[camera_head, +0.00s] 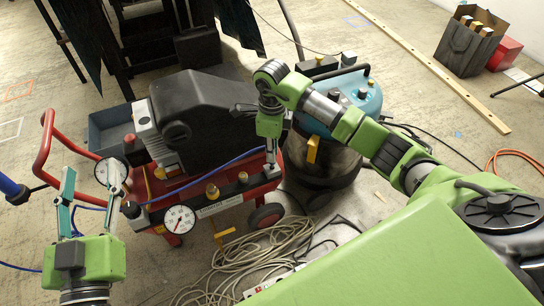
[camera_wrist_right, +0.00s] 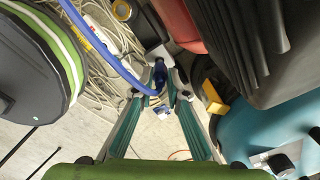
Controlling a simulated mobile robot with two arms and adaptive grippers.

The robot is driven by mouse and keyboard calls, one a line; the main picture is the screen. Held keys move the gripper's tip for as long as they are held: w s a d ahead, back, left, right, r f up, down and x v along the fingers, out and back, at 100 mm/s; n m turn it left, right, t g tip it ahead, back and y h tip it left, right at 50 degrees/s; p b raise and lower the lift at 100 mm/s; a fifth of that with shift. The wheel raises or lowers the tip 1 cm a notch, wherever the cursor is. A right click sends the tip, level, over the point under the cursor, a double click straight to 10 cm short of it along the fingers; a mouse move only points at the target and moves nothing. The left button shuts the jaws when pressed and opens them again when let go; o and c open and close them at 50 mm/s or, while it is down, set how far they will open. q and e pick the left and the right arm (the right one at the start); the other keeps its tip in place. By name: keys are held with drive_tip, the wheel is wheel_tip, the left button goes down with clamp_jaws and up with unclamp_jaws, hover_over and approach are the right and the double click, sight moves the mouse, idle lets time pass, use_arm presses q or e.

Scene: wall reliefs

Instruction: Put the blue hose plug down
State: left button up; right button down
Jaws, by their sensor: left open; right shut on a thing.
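The blue hose plug (camera_wrist_right: 159,76) shows in the right wrist view, between the fingertips of my right gripper (camera_wrist_right: 160,66). In the head view my right gripper (camera_head: 272,152) points down above the right end of the red compressor (camera_head: 255,192). The plug is too small to make out there. A blue hose (camera_head: 225,163) runs from the compressor's front toward that gripper; it also crosses the upper left of the right wrist view (camera_wrist_right: 105,57). My left gripper (camera_head: 91,182) is open and empty, pointing up in front of the compressor's left end.
A teal vacuum (camera_head: 345,95) stands close to the right of my right gripper. Coiled beige hose (camera_head: 240,262) lies on the floor in front. A pressure gauge (camera_head: 179,219) and a brass knob (camera_head: 212,191) stick out from the compressor. A grey bin (camera_head: 108,127) stands behind.

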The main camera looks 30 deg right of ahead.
use_arm(q)
drive_tip(key=shift+s+d+r+t+h, duration=0.1)
drive_tip(key=shift+s+r+t+h, duration=0.2)
drive_tip(key=shift+r, duration=0.4)
drive_tip(key=shift+s+r+t+h, duration=0.1)
drive_tip(key=shift+r+t, duration=0.35)
drive_tip(key=shift+r, duration=0.25)
drive_tip(key=shift+s+d+r+t+h, duration=0.15)
drive_tip(key=shift+r+t, duration=0.2)
drive_tip(key=shift+r, duration=0.35)
use_arm(e)
drive_tip(key=shift+f, duration=1)
use_arm(q)
drive_tip(key=shift+a, duration=0.1)
use_arm(e)
drive_tip(key=shift+f+b, duration=0.1)
drive_tip(key=shift+b, duration=0.2)
drive_tip(key=c, duration=2)
unclamp_jaws()
use_arm(q)
drive_tip(key=shift+s+r, duration=0.15)
drive_tip(key=shift+r, duration=0.15)
